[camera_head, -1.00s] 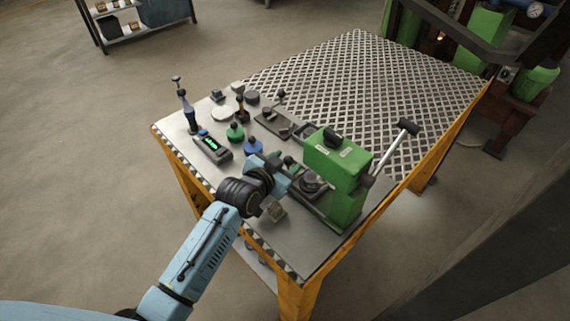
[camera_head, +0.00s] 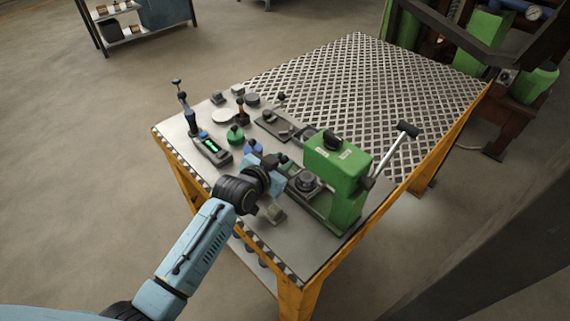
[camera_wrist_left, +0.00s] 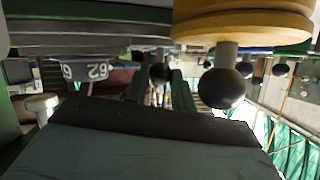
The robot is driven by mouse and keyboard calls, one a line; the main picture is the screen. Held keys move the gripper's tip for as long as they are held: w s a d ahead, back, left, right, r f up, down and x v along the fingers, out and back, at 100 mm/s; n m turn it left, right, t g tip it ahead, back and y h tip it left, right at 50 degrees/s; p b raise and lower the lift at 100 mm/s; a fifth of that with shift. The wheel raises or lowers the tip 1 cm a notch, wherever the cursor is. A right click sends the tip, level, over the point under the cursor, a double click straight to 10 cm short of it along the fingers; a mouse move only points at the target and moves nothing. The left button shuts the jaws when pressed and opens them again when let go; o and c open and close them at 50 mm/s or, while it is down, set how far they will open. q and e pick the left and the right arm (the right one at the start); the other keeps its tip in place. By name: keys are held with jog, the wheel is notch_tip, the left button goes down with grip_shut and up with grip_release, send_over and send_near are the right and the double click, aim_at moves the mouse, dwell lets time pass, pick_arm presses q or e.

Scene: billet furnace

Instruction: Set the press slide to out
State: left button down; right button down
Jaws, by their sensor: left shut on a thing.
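The green press (camera_head: 350,190) stands at the near right of the bench, its long lever raised to the right. Its slide, with a round dark die (camera_head: 306,181) on top, shows to the left of the press body, partly out from under it. My left gripper (camera_head: 282,168) is at the slide's left end, shut on its handle; the wrist hides the contact. In the left wrist view a black ball knob (camera_wrist_left: 160,73) shows ahead of a dark plate, with a larger black knob (camera_wrist_left: 221,88) to its right. My right gripper is not in view.
On the bench left of the press stand a green-lit device (camera_head: 212,149), a green weight (camera_head: 235,134), a blue piece (camera_head: 253,147) and a dark fixture (camera_head: 272,124). A small grey block (camera_head: 274,214) is near the front edge. The perforated bench top (camera_head: 370,90) behind is clear.

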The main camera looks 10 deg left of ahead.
pick_arm(q)
jog(key=shift+w+a, duration=0.35)
jog(key=shift+a, duration=0.2)
jog(key=shift+w+a, duration=0.3)
jog(key=shift+a, duration=0.2)
jog(key=c, duration=1.2)
grip_release()
